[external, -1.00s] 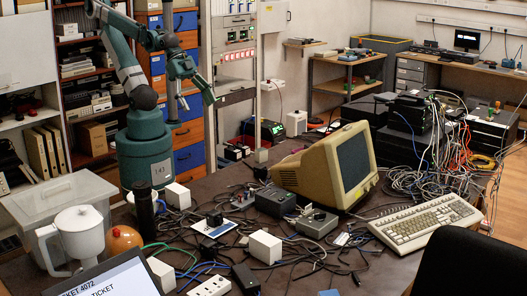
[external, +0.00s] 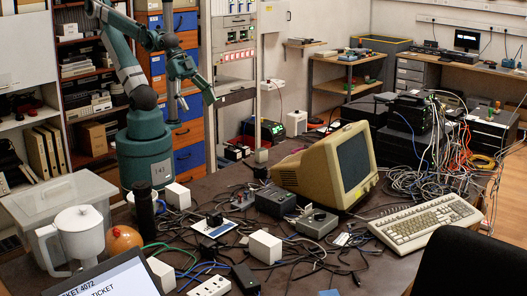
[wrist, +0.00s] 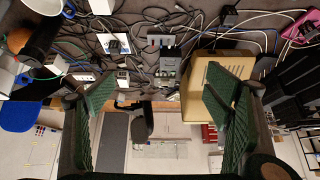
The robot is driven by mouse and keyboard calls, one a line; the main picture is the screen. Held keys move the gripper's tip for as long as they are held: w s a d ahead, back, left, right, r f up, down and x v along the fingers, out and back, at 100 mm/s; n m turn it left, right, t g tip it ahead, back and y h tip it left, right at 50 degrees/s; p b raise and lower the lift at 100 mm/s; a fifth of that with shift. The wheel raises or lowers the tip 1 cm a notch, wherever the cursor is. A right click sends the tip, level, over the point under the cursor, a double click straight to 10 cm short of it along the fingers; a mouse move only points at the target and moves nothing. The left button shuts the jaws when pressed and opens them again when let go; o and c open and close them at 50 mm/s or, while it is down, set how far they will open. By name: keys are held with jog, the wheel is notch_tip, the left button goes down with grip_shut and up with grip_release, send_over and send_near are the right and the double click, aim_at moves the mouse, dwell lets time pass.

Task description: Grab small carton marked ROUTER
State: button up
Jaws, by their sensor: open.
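Several small white cartons lie on the dark table: one (external: 177,195) beside my arm's base, one (external: 265,247) near the table's middle, and one (external: 161,275) at the front behind the laptop screen. I cannot read the word ROUTER on any of them, so I cannot tell which is the marked one. My gripper (external: 196,100) is open and empty, high above the table's far left side and apart from all the cartons. In the wrist view its two green fingers (wrist: 160,97) are spread wide with nothing between them.
A beige monitor (external: 300,170), a keyboard (external: 425,221), a grey device (external: 317,223) and a power strip (external: 211,286) crowd the table among loose cables. A white jug (external: 80,237), an orange ball (external: 124,239) and a clear bin (external: 52,205) stand at the left.

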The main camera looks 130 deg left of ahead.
jog(key=m+g+b, duration=0.4)
jog(key=m+g, duration=0.3)
jog(key=m, duration=1.1)
send_over(177, 188)
jog(key=f, duration=2.4)
jog(key=shift+w+a+f, duration=0.1)
jog(key=shift+w+a, duration=0.1)
jog(key=shift+w, duration=0.1)
jog(key=shift+s+d+f+m, duration=0.2)
jog(key=shift+d+f+m, duration=0.15)
jog(key=shift+f, duration=0.3)
jog(key=shift+f, duration=0.1)
jog(key=shift+f+b, duration=0.6)
jog(key=shift+f, duration=0.6)
jog(key=shift+f, duration=0.1)
